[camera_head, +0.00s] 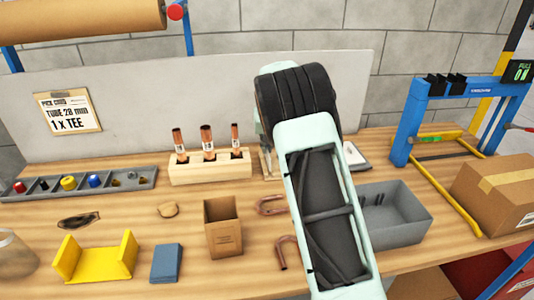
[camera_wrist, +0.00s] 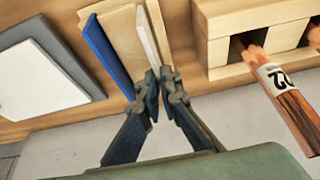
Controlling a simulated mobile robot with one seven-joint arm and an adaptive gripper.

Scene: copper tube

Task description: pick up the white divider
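The white divider (camera_wrist: 147,36) is a thin upright slat standing in a light wooden block (camera_wrist: 122,25) in the wrist view. A blue divider (camera_wrist: 107,56) stands beside it on the left, in the same block. My gripper (camera_wrist: 160,80) has its two dark fingertips close together on either side of the white divider's near end, with only the slat's width between them. The blue divider is outside the left finger. In the head view my arm hides most of the gripper and the dividers.
A wooden rack with copper tubes (camera_head: 209,168) stands close left of my arm; one labelled tube (camera_wrist: 282,90) juts out in the wrist view. A white-topped dark pad (camera_wrist: 40,70) lies on the other side. A grey bin (camera_head: 405,220) and cardboard box (camera_head: 224,228) stand nearer.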

